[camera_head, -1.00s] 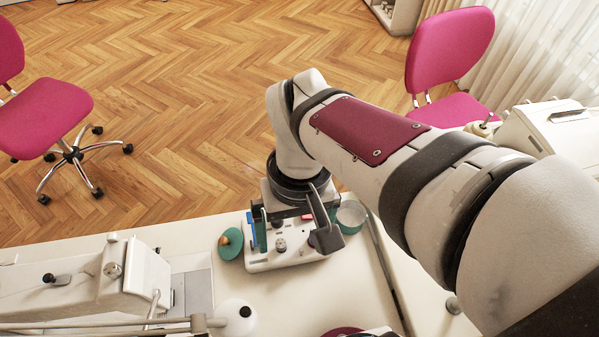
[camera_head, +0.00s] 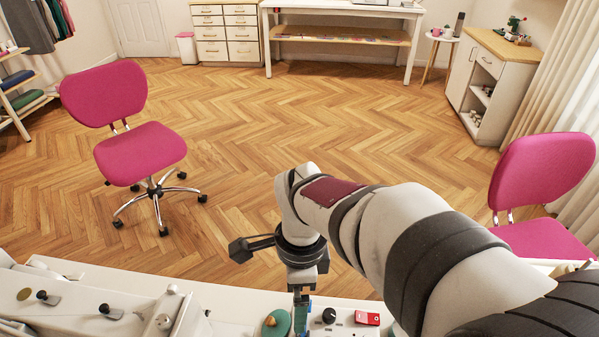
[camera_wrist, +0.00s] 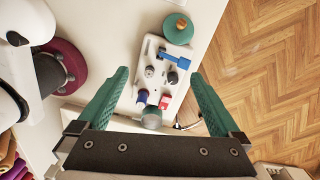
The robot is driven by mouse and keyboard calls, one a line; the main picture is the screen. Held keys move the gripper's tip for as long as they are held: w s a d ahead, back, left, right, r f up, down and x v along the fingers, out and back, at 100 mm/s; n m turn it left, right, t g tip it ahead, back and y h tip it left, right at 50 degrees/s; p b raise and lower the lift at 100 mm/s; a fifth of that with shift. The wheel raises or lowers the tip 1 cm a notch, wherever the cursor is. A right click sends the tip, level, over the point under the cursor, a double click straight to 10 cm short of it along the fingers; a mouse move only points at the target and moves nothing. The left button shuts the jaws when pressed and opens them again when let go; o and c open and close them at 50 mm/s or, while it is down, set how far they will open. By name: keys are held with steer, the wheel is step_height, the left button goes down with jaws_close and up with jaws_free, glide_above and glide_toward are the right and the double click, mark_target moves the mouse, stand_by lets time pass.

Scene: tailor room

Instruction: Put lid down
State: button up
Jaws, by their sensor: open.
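The lid, a green disc with an orange-brown knob, lies knob up on the white table beside the tool tray. It shows at the bottom edge of the head view (camera_head: 275,324) and at the top of the wrist view (camera_wrist: 178,27). My gripper (camera_wrist: 160,76) is open, with its two green fingers wide apart and nothing between them. It points down above the white tray (camera_wrist: 140,98), apart from the lid. In the head view my gripper (camera_head: 301,297) is partly hidden by my wrist.
The tray holds a blue clamp-like tool (camera_wrist: 175,60), a red item (camera_wrist: 164,102) and several knobs. A grey round container (camera_wrist: 152,117) stands at its near end. A white sewing machine (camera_head: 110,305) stands left. Wooden floor lies beyond the table edge.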

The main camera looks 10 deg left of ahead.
mark_target(272, 320)
steer(key=w+a+f+m, duration=0.3)
steer(key=a+f, duration=0.1)
steer(key=a, duration=0.2)
steer(key=f, duration=1.5)
steer(key=shift+s, duration=0.25)
